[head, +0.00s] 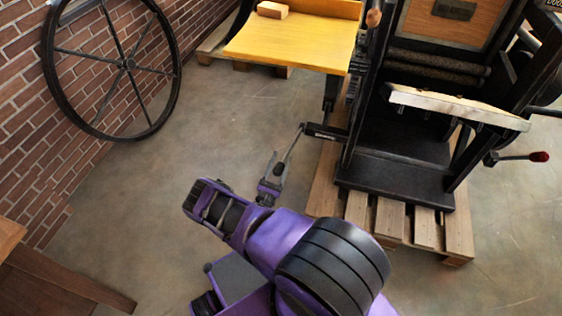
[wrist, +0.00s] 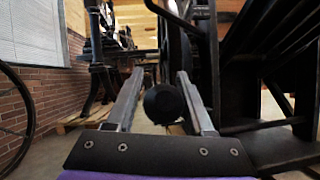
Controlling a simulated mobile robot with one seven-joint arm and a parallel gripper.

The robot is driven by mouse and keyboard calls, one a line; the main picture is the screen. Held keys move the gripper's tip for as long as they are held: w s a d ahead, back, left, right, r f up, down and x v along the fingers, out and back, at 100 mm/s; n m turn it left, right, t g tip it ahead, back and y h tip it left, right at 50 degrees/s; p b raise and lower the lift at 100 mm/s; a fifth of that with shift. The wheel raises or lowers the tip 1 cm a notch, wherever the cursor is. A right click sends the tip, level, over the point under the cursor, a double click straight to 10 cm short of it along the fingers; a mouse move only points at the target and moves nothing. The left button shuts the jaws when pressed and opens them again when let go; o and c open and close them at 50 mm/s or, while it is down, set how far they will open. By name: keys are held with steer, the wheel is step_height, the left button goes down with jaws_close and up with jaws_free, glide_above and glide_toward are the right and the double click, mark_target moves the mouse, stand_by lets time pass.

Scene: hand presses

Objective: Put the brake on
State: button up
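The black hand press (head: 400,160) stands on a wooden pallet, right of my gripper (head: 274,170). A round black knob (wrist: 165,103) shows between the fingers, with gaps on both sides. Another lever with a red knob (head: 539,156) sticks out on the press's right side. No label shows which part is the brake.
The pallet (head: 390,218) edge lies right of my arm. A yellow board (head: 292,44) is at the back, with a small wooden block (head: 272,9). A large spoked wheel (head: 124,63) leans by the brick wall. Floor (head: 200,130) left of the press is clear.

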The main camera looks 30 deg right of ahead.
steer(key=shift+o, duration=1.3)
steer(key=shift+s, duration=0.1)
step_height(320, 180, up, 10)
steer(key=p, duration=0.3)
